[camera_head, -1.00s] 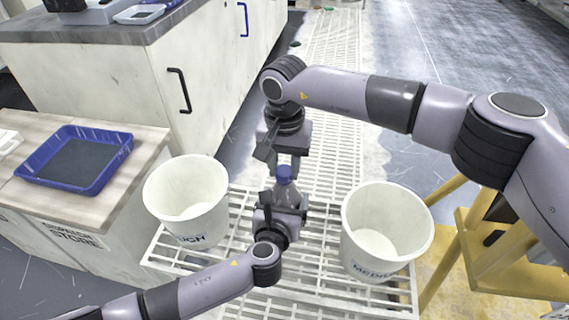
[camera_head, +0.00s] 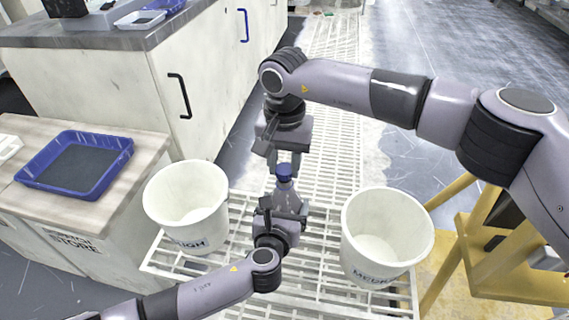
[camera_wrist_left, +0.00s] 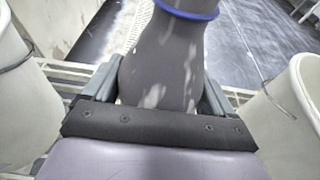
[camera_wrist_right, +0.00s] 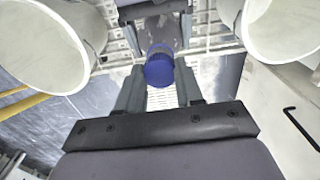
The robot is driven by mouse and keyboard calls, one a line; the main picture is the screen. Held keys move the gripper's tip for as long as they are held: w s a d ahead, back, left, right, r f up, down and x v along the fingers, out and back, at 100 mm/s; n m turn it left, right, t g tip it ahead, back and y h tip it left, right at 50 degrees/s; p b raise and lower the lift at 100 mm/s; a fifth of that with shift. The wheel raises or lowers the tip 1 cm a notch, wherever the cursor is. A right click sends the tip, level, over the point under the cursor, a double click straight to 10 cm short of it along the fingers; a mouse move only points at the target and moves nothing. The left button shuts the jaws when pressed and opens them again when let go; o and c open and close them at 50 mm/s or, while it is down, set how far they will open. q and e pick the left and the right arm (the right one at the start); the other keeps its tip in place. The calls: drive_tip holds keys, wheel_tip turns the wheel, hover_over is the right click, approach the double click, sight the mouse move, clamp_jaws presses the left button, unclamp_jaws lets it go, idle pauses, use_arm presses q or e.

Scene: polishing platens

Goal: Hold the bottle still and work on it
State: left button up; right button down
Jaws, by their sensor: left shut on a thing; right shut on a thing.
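The bottle (camera_head: 284,189) is grey with a blue cap (camera_head: 284,172) at its top. It stands roughly upright in my left gripper (camera_head: 280,206), which is shut around its body. In the left wrist view the grey bottle (camera_wrist_left: 162,65) fills the space between the fingers, with a blue ring at its far end. My right gripper (camera_head: 285,158) comes from above and is shut on the blue cap. In the right wrist view the cap (camera_wrist_right: 159,68) sits between the two fingers, with the bottle behind it. I cannot tell whether the cap is loose on the neck.
A white bucket marked ROUGH (camera_head: 186,234) stands left of the bottle and one marked MEDIUM (camera_head: 372,275) right of it, on a white slatted rack (camera_head: 300,290). A blue tray (camera_head: 120,152) lies on the left counter. A yellow frame (camera_head: 520,285) stands at right.

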drive_tip(key=shift+r, duration=0.1)
drive_tip(key=shift+r, duration=1.9)
use_arm(q)
drive_tip(key=o, duration=1.9)
drive_tip(key=shift+c, duration=0.2)
drive_tip(key=shift+s, duration=0.1)
drive_tip(key=shift+s+a+r+p, duration=0.1)
drive_tip(key=shift+s+r+p, duration=0.05)
drive_tip(key=shift+s+p, duration=0.2)
use_arm(e)
drive_tip(key=shift+r, duration=0.3)
use_arm(q)
drive_tip(key=p+v, duration=0.4)
drive_tip(key=v, duration=0.7)
use_arm(e)
drive_tip(key=shift+r, duration=2.05)
